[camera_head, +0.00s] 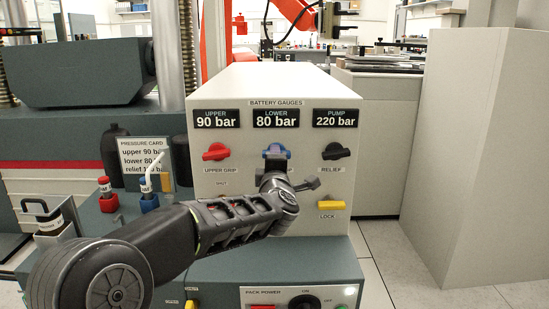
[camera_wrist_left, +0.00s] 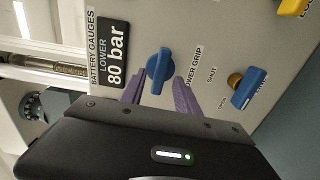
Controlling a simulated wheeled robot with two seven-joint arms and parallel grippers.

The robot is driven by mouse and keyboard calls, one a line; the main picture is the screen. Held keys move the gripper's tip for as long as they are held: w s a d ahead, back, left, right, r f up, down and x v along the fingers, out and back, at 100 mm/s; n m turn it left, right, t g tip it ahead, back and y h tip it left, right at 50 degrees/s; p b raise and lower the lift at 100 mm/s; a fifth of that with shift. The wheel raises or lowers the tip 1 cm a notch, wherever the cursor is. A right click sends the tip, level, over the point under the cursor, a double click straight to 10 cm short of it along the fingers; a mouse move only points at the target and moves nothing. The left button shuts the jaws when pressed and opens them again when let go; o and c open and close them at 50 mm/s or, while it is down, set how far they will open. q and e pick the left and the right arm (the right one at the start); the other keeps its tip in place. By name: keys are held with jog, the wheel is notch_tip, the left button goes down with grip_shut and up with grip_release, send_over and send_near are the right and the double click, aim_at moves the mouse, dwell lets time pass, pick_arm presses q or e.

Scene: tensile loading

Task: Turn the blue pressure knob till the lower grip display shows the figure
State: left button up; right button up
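The blue pressure knob (camera_head: 276,152) is on the front of the pale gauge cabinet, under the lower grip display (camera_head: 275,118), which reads 80 bar. The knob (camera_wrist_left: 160,66) and the 80 bar display (camera_wrist_left: 115,57) also show in the left wrist view. My left gripper (camera_head: 276,168) is in front of the knob and partly hides it. In the wrist view its two purple fingers (camera_wrist_left: 159,84) are apart, one on each side of the knob's lower part. No firm contact is visible. The pressure card (camera_head: 145,160) reads upper 90 bar and lower 80; its relief figure is partly hidden. My right gripper is out of view.
A red knob (camera_head: 216,152) under the 90 bar display is left of the blue knob. A black knob (camera_head: 336,151) under the 220 bar display is right. A yellow lock lever (camera_head: 331,205) is below. In the wrist view a blue lever (camera_wrist_left: 249,89) sits beside shut and open labels.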

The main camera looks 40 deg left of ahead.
pick_arm(q)
jog(key=v, duration=0.5)
jog(key=shift+s+d+p, duration=0.25)
jog(key=shift+s+p, duration=0.05)
jog(key=shift+p, duration=0.05)
